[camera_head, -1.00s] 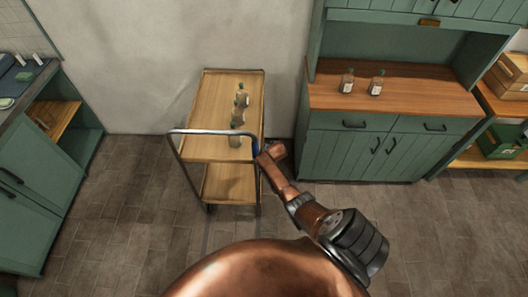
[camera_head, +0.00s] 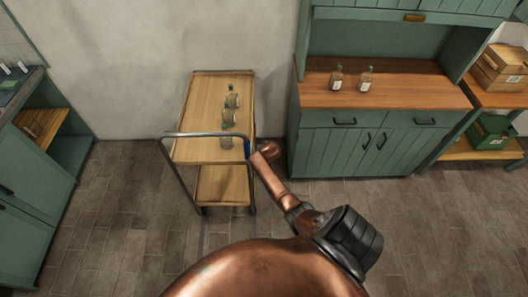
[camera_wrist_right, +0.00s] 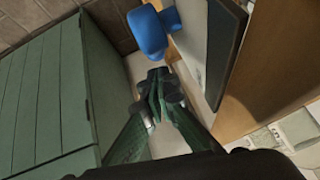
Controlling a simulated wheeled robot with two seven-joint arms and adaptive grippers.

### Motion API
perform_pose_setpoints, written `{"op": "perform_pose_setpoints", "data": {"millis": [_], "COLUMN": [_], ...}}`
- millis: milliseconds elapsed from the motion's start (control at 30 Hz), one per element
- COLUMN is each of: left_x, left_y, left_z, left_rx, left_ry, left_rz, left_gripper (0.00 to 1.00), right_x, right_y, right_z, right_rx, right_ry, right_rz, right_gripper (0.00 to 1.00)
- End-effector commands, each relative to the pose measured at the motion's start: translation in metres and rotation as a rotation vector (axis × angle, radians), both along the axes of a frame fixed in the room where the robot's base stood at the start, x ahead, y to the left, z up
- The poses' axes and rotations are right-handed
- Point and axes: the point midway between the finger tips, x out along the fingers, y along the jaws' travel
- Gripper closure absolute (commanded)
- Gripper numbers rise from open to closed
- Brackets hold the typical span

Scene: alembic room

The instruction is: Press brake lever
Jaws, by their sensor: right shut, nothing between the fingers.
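The blue brake lever (camera_head: 247,147) shows as a small patch at the right side of the wooden cart (camera_head: 201,110), just under its metal handle. In the right wrist view it is a rounded blue piece (camera_wrist_right: 148,31) beside the cart's edge. My right gripper (camera_wrist_right: 156,80) is shut and empty, with its fingertips just below the blue lever in that view. A small gap seems to show between them; contact cannot be told. In the head view my copper right arm reaches the cart's right side and hides the fingers. My left gripper is not in view.
Several bottles (camera_head: 228,117) stand on the cart's top. A green cabinet (camera_head: 350,150) stands close to the right of the cart and bears two bottles (camera_head: 336,79). Another green cabinet (camera_head: 30,175) is at the left. The floor (camera_head: 120,230) left of the cart is clear.

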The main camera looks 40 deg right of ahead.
Motion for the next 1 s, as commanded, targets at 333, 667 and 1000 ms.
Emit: {"op": "perform_pose_setpoints", "data": {"millis": [333, 667, 1000], "left_x": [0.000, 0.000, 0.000], "left_y": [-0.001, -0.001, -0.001], "left_z": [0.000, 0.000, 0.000], "left_rx": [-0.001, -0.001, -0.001], "left_ry": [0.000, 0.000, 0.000], "left_rz": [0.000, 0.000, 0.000], "left_gripper": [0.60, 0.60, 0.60], "right_x": [-0.028, -0.042, -0.042], "right_y": [0.016, 0.024, 0.024], "right_z": [0.043, 0.064, 0.065], "right_rx": [0.001, 0.001, 0.001], "right_ry": [-0.002, 0.000, 0.000], "right_rz": [0.000, -0.001, -0.001], "right_gripper": [1.00, 1.00, 1.00]}}
